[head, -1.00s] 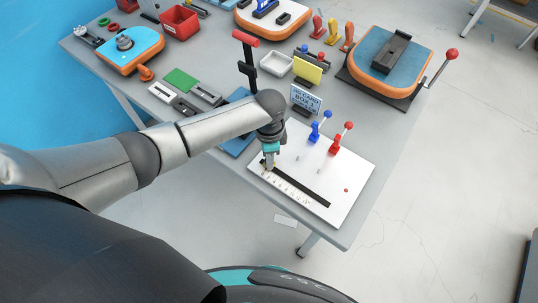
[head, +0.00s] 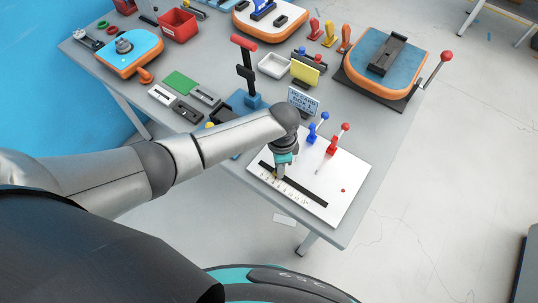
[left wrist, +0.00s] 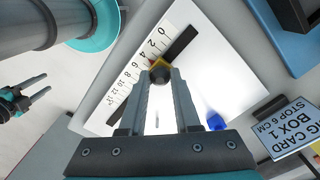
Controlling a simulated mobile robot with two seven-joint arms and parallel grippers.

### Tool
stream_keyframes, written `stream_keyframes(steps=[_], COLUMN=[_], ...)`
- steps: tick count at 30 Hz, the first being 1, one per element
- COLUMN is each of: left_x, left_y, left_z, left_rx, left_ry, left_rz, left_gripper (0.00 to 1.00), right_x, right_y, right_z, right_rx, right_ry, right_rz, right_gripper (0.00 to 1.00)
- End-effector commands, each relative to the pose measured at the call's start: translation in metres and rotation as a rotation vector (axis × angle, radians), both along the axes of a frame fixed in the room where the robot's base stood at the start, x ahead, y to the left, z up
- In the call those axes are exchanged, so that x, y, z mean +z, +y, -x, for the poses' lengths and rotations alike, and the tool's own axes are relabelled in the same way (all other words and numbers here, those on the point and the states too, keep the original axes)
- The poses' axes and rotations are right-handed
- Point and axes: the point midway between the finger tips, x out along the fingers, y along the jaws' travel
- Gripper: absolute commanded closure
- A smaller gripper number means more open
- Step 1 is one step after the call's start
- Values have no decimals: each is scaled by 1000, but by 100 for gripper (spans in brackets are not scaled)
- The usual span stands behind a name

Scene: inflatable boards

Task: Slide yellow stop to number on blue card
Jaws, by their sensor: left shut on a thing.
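The yellow stop (left wrist: 158,64) sits on the black slotted track of the white board (head: 345,185), beside a ruler strip (left wrist: 125,83). My left gripper (head: 276,176) is shut on the stop from above; its fingertips also show in the left wrist view (left wrist: 161,76). The stop looks to be near the 4 mark, but the exact reading is hard to tell. The blue card (left wrist: 290,125) reads "BOX 1, STOP 6 CM" and stands behind the board in the head view (head: 303,100). My right gripper (left wrist: 40,86) is open and empty, off to the left in the wrist view.
A yellow card (head: 304,70), a white tray (head: 275,65) and a red-topped post (head: 245,60) are behind. The table's front edge is close to the board.

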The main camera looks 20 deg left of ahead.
Motion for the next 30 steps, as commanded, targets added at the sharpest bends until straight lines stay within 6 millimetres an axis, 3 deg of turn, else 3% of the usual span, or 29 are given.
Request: stream_keyframes(steps=[4, 14, 15, 22, 30], left_x=[2, 0, 0, 0, 1], left_y=[-19, -21, -21, -20, -20], left_z=[7, 7, 7, 7, 7], left_rx=[-2, 0, 0, 0, 0], left_ry=[1, 0, 0, 0, 0], left_rz=[4, 3, 3, 2, 2], left_gripper=[100, 100, 66, 40, 39], right_x=[8, 7, 7, 7, 8], right_y=[0, 0, 0, 0, 0], right_z=[0, 0, 0, 0, 0], right_rx=[0, 0, 0, 0, 0], right_ry=[0, 0, 0, 0, 0], right_rz=[1, 1, 1, 1, 1], right_gripper=[50, 50, 50, 50, 50])
